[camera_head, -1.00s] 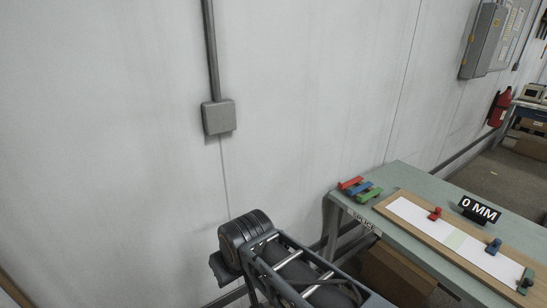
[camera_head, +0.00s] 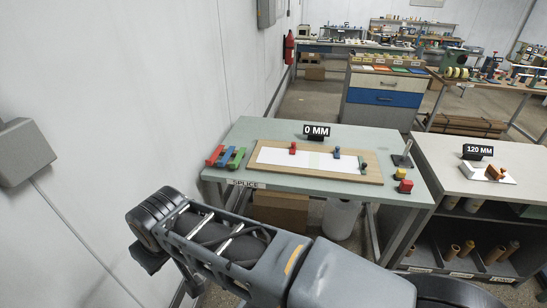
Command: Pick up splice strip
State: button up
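A grey-green table (camera_head: 262,131) with a SPLICE label (camera_head: 245,184) on its front edge stands ahead. On its left end lie a red strip-like piece (camera_head: 214,157), a blue one (camera_head: 226,157) and a green one (camera_head: 237,158), side by side. Right of them a wooden board (camera_head: 373,168) bears white paper (camera_head: 280,157). A pale greenish band (camera_head: 313,161) crosses the paper near its middle. I cannot tell which of these is the splice strip. My arm shows folded in the foreground, short of the table; my gripper is not visible.
Small red (camera_head: 292,148), blue (camera_head: 337,153) and green (camera_head: 363,165) pieces sit on the board. A 0 MM sign (camera_head: 317,131) stands behind it. A second bench (camera_head: 435,160) adjoins at right; a wall (camera_head: 170,80) is left.

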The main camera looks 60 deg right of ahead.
aim_at(240, 153)
jog(key=z, duration=0.85)
jog(key=i, duration=1)
